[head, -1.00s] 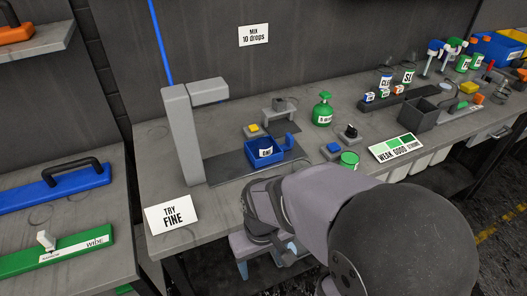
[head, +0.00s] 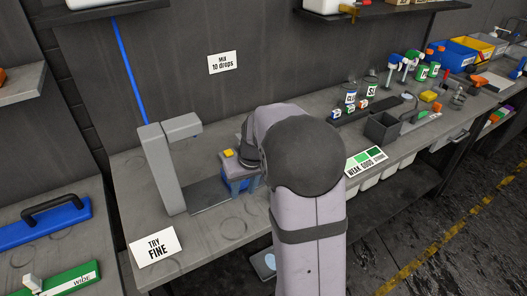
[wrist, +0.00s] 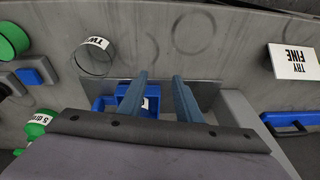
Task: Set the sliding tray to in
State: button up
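The sliding tray (head: 238,183) is a blue open box on a dark flat plate (head: 207,197), at the plate's right part in the head view. My arm hides much of it. In the wrist view the blue tray (wrist: 124,96) shows below and around my left finger, with a white label inside it. My gripper (wrist: 160,76) is open, its two blue-grey fingers apart over the plate and tray. The left finger overlaps the tray in the picture; the right finger is over the plate. I cannot tell whether either touches the tray. In the head view the fingers are hardly visible.
A grey post with an arm (head: 160,165) stands left of the plate. A "TRY FINE" sign (head: 154,247) is at the front left. A yellow button (head: 229,153) is behind the tray. The wrist view shows a clear jar (wrist: 93,60) and a blue button (wrist: 30,76).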

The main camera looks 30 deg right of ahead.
jog(key=w+d+r+p, duration=0.1)
jog(key=w+d+p, duration=0.1)
jog(key=w+d, duration=0.2)
jog(key=w+d+r+n+t+p, duration=0.1)
jog(key=w+d, duration=0.3)
jog(key=d, duration=0.5)
jog(key=shift+w+d+r+t+h+p, duration=0.3)
jog(key=shift+w+d+r+p, duration=0.05)
jog(key=shift+r+p, duration=0.1)
jog(key=shift+p+x, duration=1.45)
jog(key=shift+x, duration=2.2)
jog(key=shift+s, duration=0.1)
jog(key=shift+a, duration=0.1)
grip_shut()
